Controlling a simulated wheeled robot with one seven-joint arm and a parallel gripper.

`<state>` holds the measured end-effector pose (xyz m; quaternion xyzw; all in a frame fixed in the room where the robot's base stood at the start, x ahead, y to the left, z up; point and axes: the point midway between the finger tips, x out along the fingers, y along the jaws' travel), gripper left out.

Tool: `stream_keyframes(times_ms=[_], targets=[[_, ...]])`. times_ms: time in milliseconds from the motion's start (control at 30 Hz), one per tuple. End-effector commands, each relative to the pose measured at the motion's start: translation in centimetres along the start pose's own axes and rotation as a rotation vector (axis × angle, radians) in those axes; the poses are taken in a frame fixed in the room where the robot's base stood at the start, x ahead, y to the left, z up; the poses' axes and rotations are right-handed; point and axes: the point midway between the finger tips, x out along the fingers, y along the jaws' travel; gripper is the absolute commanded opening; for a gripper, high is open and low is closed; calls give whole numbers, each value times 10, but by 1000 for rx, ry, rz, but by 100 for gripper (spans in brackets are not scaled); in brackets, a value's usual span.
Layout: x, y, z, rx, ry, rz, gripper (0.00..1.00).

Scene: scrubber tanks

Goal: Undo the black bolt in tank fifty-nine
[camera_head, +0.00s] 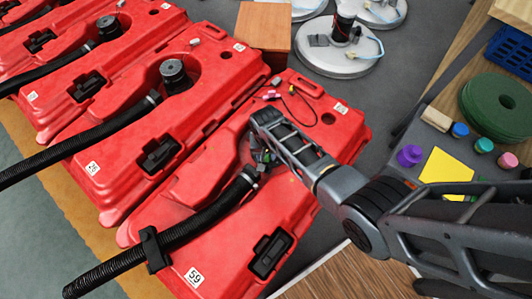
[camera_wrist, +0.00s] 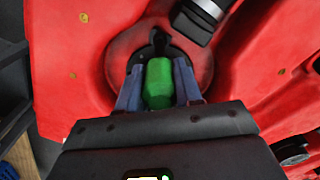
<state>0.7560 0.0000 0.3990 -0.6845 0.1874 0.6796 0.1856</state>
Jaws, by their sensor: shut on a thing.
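Tank fifty-nine (camera_head: 210,255) is the red tank nearest me, with a white "59" label (camera_head: 194,276) at its front. My gripper (camera_head: 262,157) is down at the round recess in the tank's middle. In the wrist view my gripper (camera_wrist: 159,88) is shut on a green block-like piece (camera_wrist: 158,80), with a blue-grey finger on each side. A small black part (camera_wrist: 158,43) shows just beyond the green piece, over a dark round area in the recess (camera_wrist: 120,62). I cannot tell whether this black part is the bolt or whether the green piece touches it.
A black hose (camera_head: 200,222) runs to the recess, and its metal-banded end (camera_wrist: 207,10) is close to my gripper. A thin black cable (camera_head: 290,95) lies at the tank's far end. More red tanks (camera_head: 150,130) stand to the left. A bench with small coloured knobs (camera_head: 460,131) is at right.

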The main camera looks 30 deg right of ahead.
Motion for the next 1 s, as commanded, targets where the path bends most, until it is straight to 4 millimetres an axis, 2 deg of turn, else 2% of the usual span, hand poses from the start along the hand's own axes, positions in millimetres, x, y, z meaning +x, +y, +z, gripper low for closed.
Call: stream_keyframes(times_ms=[433, 867, 1000], targets=[[-1, 0, -1, -535, 2, -5, 0], [-1, 0, -1, -602, 2, -5, 0], [-2, 0, -1, -727, 1, -6, 0]])
